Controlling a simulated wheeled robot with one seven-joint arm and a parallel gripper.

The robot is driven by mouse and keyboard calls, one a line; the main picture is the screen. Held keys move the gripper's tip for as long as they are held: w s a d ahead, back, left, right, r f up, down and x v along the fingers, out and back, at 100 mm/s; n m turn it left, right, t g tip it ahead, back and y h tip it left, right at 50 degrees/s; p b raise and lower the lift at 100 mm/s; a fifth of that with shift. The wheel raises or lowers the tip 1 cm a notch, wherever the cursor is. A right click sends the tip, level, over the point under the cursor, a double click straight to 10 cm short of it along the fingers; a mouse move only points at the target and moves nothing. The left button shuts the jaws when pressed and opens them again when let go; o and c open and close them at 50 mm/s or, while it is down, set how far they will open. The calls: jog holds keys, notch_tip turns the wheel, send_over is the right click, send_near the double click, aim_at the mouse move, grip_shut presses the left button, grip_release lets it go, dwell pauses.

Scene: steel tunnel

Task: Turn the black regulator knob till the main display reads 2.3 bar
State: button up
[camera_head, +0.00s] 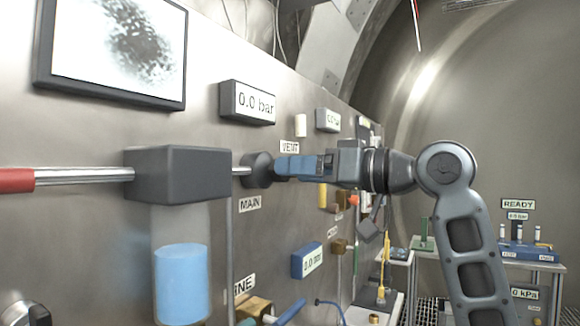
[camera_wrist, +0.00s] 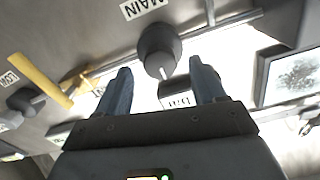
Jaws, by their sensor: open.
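The black regulator knob (camera_head: 257,170) sticks out from the steel wall panel above the MAIN label (camera_head: 250,203). The main display (camera_head: 247,102), a dark box above the knob, reads 0.0 bar. My gripper (camera_head: 278,168) is at the knob's right, its blue fingers pointing at it. In the wrist view the knob (camera_wrist: 158,46) lies just ahead of my open gripper (camera_wrist: 160,68), centred between the fingertips, with a pale mark on it. I cannot tell whether the fingertips touch it. Part of the display (camera_wrist: 185,95) shows between the fingers, upside down.
A dark grey box (camera_head: 178,174) on a pipe stands left of the knob, above a blue-filled cylinder (camera_head: 182,284). A VENT label (camera_head: 290,146) and a blue gauge (camera_head: 307,260) are on the panel nearby. A bench (camera_head: 520,256) stands at the back right.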

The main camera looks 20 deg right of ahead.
jog(key=shift+x, duration=1.25)
jog(key=shift+c, duration=0.4)
jog(key=c, duration=1)
jog(key=shift+p, duration=0.45)
